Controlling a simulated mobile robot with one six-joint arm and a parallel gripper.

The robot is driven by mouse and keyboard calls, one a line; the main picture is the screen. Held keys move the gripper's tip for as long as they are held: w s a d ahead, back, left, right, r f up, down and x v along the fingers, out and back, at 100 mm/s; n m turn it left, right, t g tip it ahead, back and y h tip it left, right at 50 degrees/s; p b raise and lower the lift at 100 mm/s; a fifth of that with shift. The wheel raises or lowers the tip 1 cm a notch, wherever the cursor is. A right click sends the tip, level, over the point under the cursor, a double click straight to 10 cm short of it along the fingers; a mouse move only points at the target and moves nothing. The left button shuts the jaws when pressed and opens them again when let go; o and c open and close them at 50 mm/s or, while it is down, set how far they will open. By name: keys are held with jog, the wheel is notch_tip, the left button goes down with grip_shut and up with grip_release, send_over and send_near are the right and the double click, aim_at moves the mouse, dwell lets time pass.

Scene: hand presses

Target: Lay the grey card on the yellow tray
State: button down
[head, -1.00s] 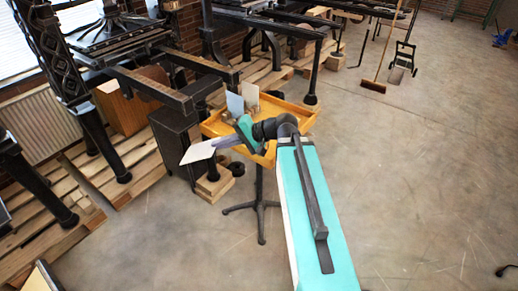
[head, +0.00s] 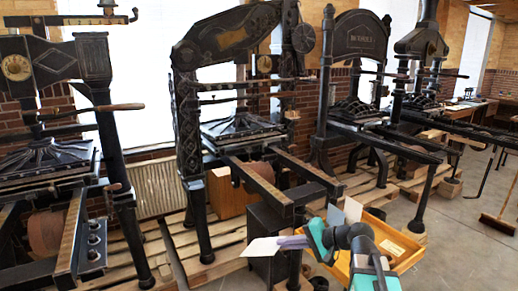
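My gripper (head: 293,242) is at the lower middle, left of the yellow tray. It is shut on a flat pale, whitish-grey card (head: 261,247), which sticks out to the left, tilted and clear of the tray. The yellow tray (head: 407,264) stands at the lower right, partly hidden by my arm. A blue-grey card (head: 335,216) and a beige-grey card (head: 352,209) stand upright at the tray's far left part, behind my gripper. I cannot tell by colour alone which pale card is the grey one.
A black iron press (head: 240,130) with long rails stands just behind my gripper, and a dark cabinet (head: 268,228) is under its rails. Other presses stand left (head: 60,150) and right (head: 362,100). A broom (head: 498,222) stands on the open floor at right.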

jog(key=w+d+r+m+t+h, duration=0.6)
jog(key=w+d+r+m+h, duration=0.2)
jog(key=w+r+m+h, duration=0.2)
jog(key=shift+w+r+m+h, duration=0.45)
jog(key=shift+r+m, duration=0.25)
jog(key=shift+m, duration=0.3)
jog(key=shift+a, duration=0.1)
dwell(0.5)
